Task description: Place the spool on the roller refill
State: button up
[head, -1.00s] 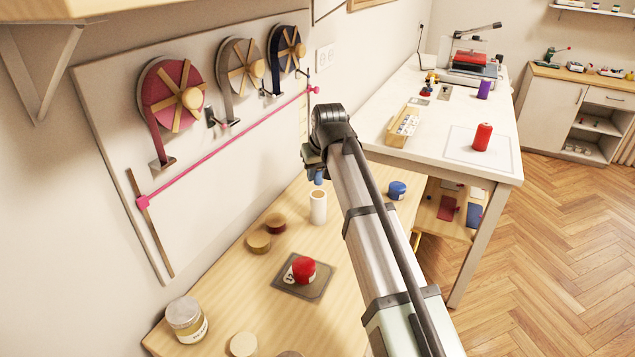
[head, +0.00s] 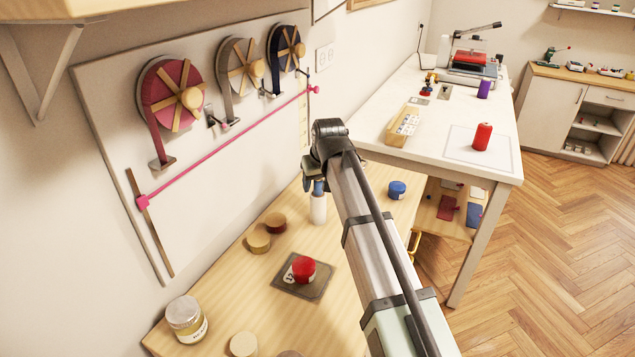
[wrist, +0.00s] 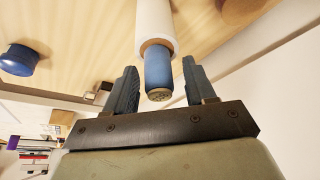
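The blue spool (wrist: 158,75) is between the fingers of my gripper (wrist: 160,88) in the wrist view, with a narrow gap on each side. My fingers look open around it. The spool (head: 319,187) also shows under my gripper in the head view. The white roller refill (head: 318,210) stands upright on the wooden table, directly below the spool. In the wrist view the spool meets the end of the roller refill (wrist: 154,22) and looks lined up with it. Whether it rests fully there is hard to tell.
A red-lidded jar (head: 303,268) sits on a dark square mat (head: 318,290). Round wooden discs (head: 258,242) and a clear jar (head: 186,318) stand on the same table (head: 235,290). A blue-lidded container (head: 397,190) is to the right. The pegboard wall is at left.

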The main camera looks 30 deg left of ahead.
jog(key=shift+r, duration=0.1)
jog(key=v, duration=1.2)
dwell(0.4)
